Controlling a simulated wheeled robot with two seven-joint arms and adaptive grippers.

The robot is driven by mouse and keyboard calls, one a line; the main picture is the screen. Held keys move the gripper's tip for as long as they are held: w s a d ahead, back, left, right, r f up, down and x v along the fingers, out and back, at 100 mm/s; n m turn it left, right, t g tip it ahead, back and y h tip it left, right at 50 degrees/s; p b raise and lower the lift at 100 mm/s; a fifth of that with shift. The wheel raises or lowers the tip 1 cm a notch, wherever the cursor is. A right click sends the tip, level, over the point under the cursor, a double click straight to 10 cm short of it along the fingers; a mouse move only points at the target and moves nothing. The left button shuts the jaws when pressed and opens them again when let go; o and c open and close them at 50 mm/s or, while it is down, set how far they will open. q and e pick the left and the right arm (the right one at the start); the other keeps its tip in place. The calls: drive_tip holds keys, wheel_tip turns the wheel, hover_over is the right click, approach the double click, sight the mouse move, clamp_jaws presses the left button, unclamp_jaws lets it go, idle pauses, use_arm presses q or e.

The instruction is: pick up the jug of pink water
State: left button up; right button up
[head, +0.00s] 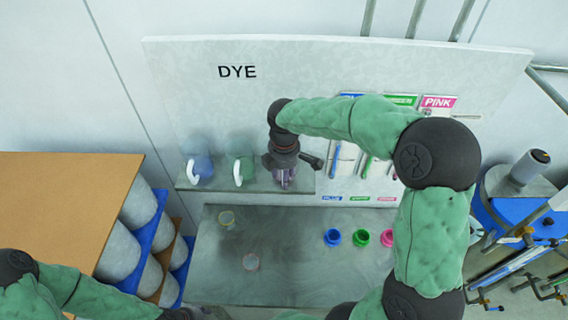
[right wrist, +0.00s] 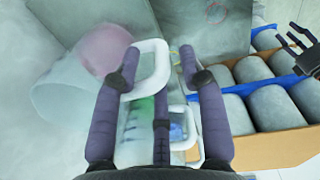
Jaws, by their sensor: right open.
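In the head view my right gripper (head: 285,172) points down at the right end of the jug shelf and hides most of the jug there. In the right wrist view its dark fingers (right wrist: 160,62) are spread apart. The jug of pink water (right wrist: 106,50) shows at upper left, and its white handle (right wrist: 154,72) reaches between the fingers, partly overlapped by the left one. Whether they touch I cannot tell. My left gripper (right wrist: 299,48) shows at the right edge with its fingers apart, away from the jugs.
A blue jug (head: 200,168) and a green jug (head: 241,168) stand left of my right gripper on the shelf (head: 305,187). Blue (head: 333,237), green (head: 361,238) and pink (head: 387,238) cups stand on the lower table (head: 310,280). A drum rack (head: 130,245) is at left.

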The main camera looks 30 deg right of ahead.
drive_tip(key=shift+s+f, duration=0.2)
drive_tip(key=shift+f, duration=0.15)
wheel_tip(320, 180, down, 3)
drive_tip(key=shift+d+f+p, duration=0.1)
drive_tip(key=shift+f+p, duration=0.05)
drive_tip(key=shift+p, duration=0.3)
drive_tip(key=shift+w+f, duration=0.2)
drive_tip(key=shift+f, duration=0.25)
drive_tip(key=shift+s, duration=0.15)
clamp_jaws()
